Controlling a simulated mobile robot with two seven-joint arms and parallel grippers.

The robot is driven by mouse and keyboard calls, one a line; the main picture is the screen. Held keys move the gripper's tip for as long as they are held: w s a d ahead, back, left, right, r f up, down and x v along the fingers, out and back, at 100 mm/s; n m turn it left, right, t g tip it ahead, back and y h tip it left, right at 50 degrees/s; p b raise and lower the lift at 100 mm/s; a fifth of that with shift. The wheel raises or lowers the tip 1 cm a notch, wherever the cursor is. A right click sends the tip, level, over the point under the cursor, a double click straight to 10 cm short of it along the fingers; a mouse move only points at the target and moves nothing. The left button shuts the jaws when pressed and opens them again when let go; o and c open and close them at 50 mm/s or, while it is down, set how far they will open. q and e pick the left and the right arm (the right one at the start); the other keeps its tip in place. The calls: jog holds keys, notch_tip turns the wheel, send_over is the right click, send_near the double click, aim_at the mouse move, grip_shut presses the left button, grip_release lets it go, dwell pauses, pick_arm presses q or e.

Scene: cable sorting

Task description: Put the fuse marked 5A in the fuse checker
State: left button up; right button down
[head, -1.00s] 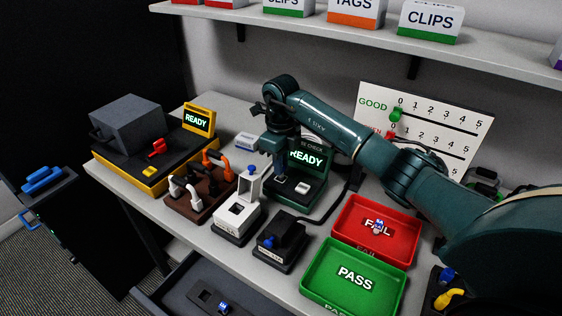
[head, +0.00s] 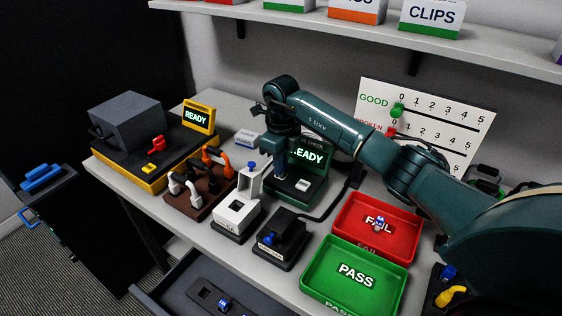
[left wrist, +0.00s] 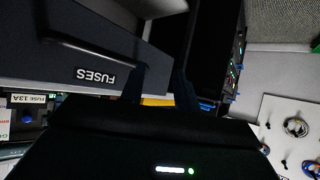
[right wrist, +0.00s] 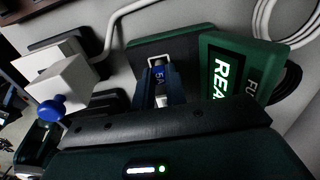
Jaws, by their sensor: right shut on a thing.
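The fuse marked 5A (right wrist: 158,76) has a blue band and shows between my right fingers in the right wrist view. My right gripper (right wrist: 160,92) is shut on it. The fuse checker (head: 303,184) is a dark green box with a lit READY screen; it also shows in the right wrist view (right wrist: 190,42). In the head view my right gripper (head: 280,172) is over the checker's left part and covers some of its screen. Whether the fuse touches the checker is hidden. My left gripper (left wrist: 160,88) is open and empty near a drawer labelled FUSES (left wrist: 60,60).
A red FAIL tray (head: 402,239) holds a small blue-banded item, and a green PASS tray (head: 318,262) stands in front. A white device (head: 236,213) and a black device (head: 283,238) stand close to the checker. The open drawer (head: 185,290) holds another blue-banded fuse (head: 223,304).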

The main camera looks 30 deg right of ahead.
jog(key=shift+f, duration=0.2)
dwell(0.5)
jog(key=c, duration=0.8)
grip_release()
jog(key=shift+r, duration=0.15)
jog(key=shift+r+p, duration=2.7)
jog(key=shift+r, duration=1.2)
jog(key=shift+f, duration=0.1)
